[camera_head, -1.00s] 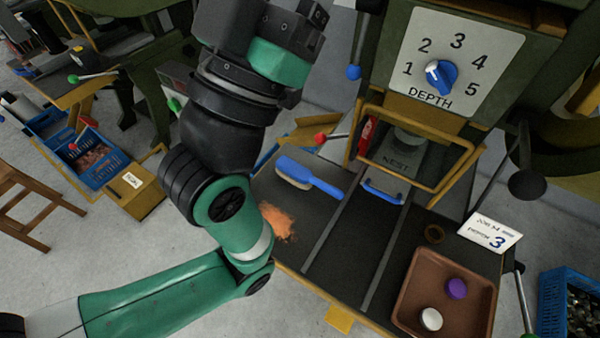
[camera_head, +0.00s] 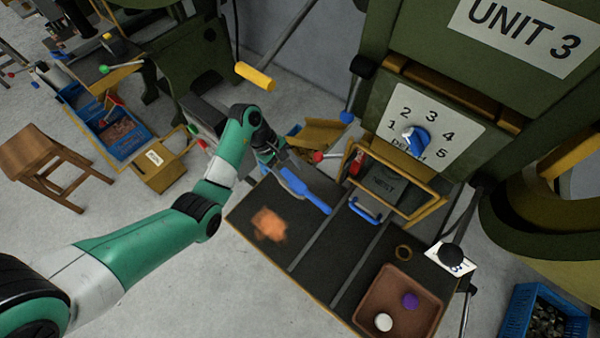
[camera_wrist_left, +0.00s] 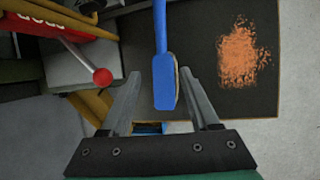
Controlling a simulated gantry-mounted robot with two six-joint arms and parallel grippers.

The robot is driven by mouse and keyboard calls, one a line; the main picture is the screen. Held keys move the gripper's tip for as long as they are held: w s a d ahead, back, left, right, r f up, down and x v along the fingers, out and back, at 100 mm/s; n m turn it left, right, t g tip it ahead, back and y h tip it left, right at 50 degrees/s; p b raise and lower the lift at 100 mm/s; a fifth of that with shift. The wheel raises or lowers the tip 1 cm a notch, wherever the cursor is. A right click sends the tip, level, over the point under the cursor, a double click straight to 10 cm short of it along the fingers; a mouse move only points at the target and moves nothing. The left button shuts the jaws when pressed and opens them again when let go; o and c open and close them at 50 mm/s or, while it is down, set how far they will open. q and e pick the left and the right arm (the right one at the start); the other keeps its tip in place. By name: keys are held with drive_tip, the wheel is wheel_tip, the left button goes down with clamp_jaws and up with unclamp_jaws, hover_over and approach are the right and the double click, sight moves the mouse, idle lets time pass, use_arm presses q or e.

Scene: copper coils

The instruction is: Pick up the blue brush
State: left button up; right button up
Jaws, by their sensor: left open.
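The blue brush (camera_head: 306,191) lies on the dark bench top (camera_head: 244,215), near its back edge. In the left wrist view the brush (camera_wrist_left: 164,82) has its broad head between the two fingers and its handle pointing away, up the picture. My left gripper (camera_wrist_left: 162,98) is open, with one finger on each side of the brush head and a gap on both sides. In the head view my left gripper (camera_head: 280,165) is small and partly hidden at the brush's head end. I cannot tell its height above the bench. My right gripper is not in view.
A press with a yellow guard frame (camera_head: 440,213) and a red-knobbed lever (camera_head: 318,157) stands close to the brush. Copper-coloured dust (camera_head: 268,224) lies on the bench. A brown tray (camera_head: 365,300) with a purple and a white piece is at the front right.

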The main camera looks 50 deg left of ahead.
use_arm(q)
drive_tip(key=b, duration=0.3)
hover_over(306, 192)
drive_tip(key=s+a, duration=0.2)
drive_tip(key=a, duration=0.1)
wheel_tip(306, 192, down, 6)
drive_tip(key=shift+w+r, duration=0.1)
drive_tip(key=shift+r, duration=0.15)
drive_tip(key=shift+w+d+f, duration=0.2)
drive_tip(key=shift+d+f, duration=0.05)
drive_tip(key=shift+f, duration=0.1)
drive_tip(key=b+x, duration=0.1)
drive_tip(key=x, duration=0.1)
drive_tip(key=b+x, duration=0.1)
drive_tip(key=x, duration=0.2)
drive_tip(key=shift+d+b, duration=0.25)
drive_tip(key=shift+b, duration=0.15)
drive_tip(key=shift+r, duration=0.1)
drive_tip(key=shift+c, duration=0.2)
clamp_jaws()
